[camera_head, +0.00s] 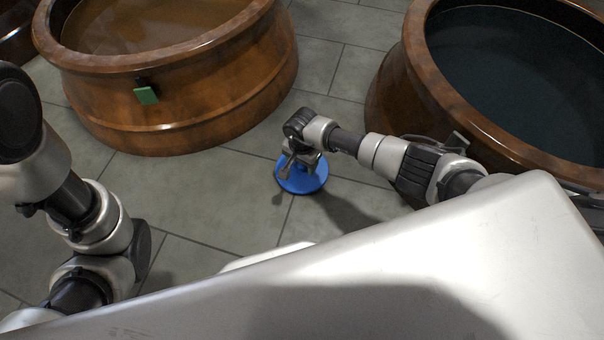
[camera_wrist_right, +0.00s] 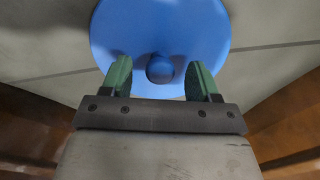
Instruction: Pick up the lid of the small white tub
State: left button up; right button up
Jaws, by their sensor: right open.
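A round blue lid (camera_head: 317,181) with a small round knob is low over the grey floor, between the two big vats; what it rests on is hidden under it. The blue lid fills the upper middle of the right wrist view (camera_wrist_right: 205,35), with its knob (camera_wrist_right: 160,70) near the lower edge of the disc. My right gripper (camera_head: 300,165) is above the lid, pointing down. Its two green-padded fingers (camera_wrist_right: 162,76) are open, one on each side of the knob, with gaps showing. No white tub wall can be made out. My left gripper is out of view.
A large brown vat (camera_head: 200,95) of brownish liquid stands at the upper left, with a green tag (camera_head: 146,95) on its side. Another brown vat (camera_head: 400,100) of dark liquid stands right, close to my right arm. Tiled floor (camera_head: 215,195) left of the lid is clear.

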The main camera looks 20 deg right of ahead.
jog(key=shift+f, duration=0.6)
jog(key=shift+r, duration=0.1)
jog(key=c, duration=1)
jog(key=shift+r, duration=0.1)
